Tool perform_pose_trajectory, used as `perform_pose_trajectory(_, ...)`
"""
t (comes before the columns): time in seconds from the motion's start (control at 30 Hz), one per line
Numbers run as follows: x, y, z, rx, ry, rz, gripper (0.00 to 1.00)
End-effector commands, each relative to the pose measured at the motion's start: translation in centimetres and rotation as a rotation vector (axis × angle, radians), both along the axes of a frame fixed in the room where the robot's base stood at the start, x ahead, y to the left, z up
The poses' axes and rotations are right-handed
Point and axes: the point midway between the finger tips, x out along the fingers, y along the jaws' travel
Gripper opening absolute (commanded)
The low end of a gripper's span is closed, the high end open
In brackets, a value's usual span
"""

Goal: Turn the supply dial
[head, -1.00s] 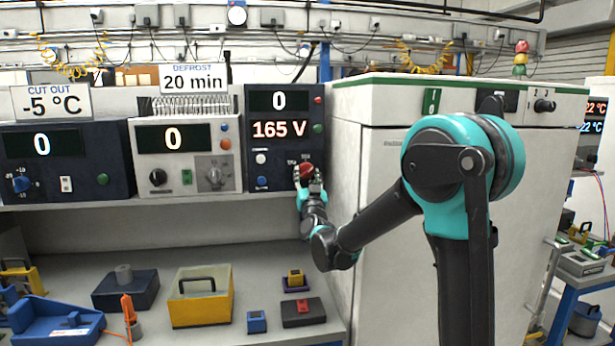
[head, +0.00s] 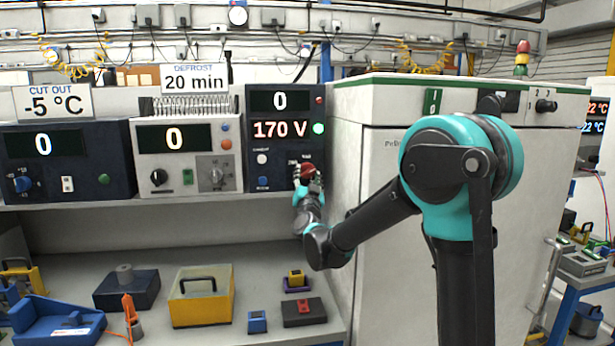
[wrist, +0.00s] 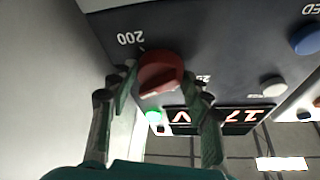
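The red supply dial (head: 308,170) sits low on the dark supply unit (head: 285,100), whose lower display reads 170 V and upper display reads 0. In the wrist view the dial (wrist: 160,72) shows upside down, near a "200" mark, with a raised bar across its face. My gripper (wrist: 160,80) has one finger on each side of the dial, and both appear to touch its rim. In the head view my gripper (head: 308,178) covers part of the dial. A green lamp (head: 318,128) on the unit is brightly lit.
A white cabinet (head: 380,200) stands just right of the supply unit. Other units with displays (head: 185,150) stand to the left on the shelf. Below, the bench holds a yellow box (head: 200,308) and several small blocks. A white button (wrist: 273,86) sits near the dial.

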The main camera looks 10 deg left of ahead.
Motion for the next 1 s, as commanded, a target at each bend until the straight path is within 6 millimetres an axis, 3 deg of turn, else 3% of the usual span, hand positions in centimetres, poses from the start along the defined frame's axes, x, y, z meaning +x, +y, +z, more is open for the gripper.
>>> perform_pose_trajectory(0.13, 0.0, 0.0, 0.0, 0.000, 0.000, 0.000, 0.68)
perform_pose_trajectory(0.53, -0.8, -0.1, -0.3, -0.001, 0.000, 0.001, 0.68)
perform_pose_trajectory(1.0, -8.8, -1.1, -3.4, 0.000, 0.001, 0.002, 0.68)
